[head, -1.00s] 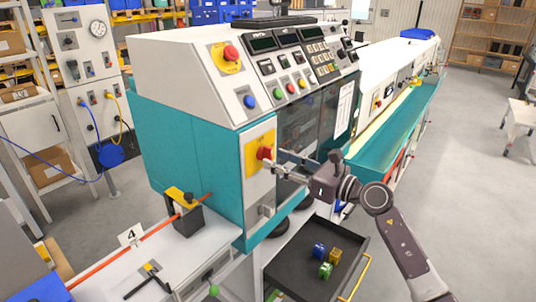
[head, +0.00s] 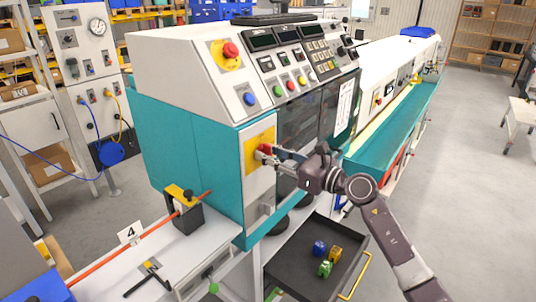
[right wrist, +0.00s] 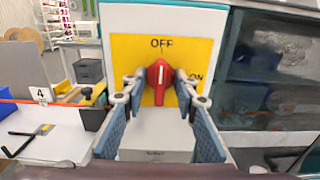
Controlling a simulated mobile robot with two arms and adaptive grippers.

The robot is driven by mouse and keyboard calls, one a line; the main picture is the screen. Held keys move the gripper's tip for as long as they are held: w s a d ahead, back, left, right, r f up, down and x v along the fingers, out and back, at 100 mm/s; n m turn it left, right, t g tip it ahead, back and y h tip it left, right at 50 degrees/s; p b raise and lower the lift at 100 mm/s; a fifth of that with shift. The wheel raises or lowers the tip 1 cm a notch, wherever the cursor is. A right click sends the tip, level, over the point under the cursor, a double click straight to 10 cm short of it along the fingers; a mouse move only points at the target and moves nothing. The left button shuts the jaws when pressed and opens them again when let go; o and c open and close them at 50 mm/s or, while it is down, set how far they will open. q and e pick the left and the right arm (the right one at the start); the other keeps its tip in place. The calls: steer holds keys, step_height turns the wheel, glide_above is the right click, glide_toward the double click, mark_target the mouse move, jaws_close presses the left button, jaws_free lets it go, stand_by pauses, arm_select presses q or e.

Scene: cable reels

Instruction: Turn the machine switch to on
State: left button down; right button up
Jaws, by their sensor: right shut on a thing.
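The machine switch is a red rotary handle (right wrist: 160,82) on a yellow plate (right wrist: 122,50) on the machine's front. In the right wrist view its white mark points up at "OFF"; "ON" is to the right. My right gripper (right wrist: 160,88) is shut on the red handle, one finger on each side. In the head view the right gripper (head: 266,151) covers part of the handle, and the yellow plate (head: 252,160) shows around it. My left gripper is not in view.
A red emergency button (head: 230,50) sits on the sloped panel above. Below the arm, a dark open drawer (head: 300,270) holds several small coloured parts. A bench (head: 150,270) with an orange cable stands at the left.

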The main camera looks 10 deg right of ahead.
steer(key=shift+r+m+p, duration=0.1)
steer(key=shift+m+p, duration=0.3)
steer(key=shift+p, duration=0.2)
steer(key=shift+m+p, duration=2.2)
steer(key=shift+p, duration=0.1)
steer(key=shift+m+p, duration=2.5)
steer(key=shift+m, duration=0.1)
steer(key=shift+m+p, duration=1.7)
steer(key=shift+m, duration=1.7)
steer(key=o, duration=0.8)
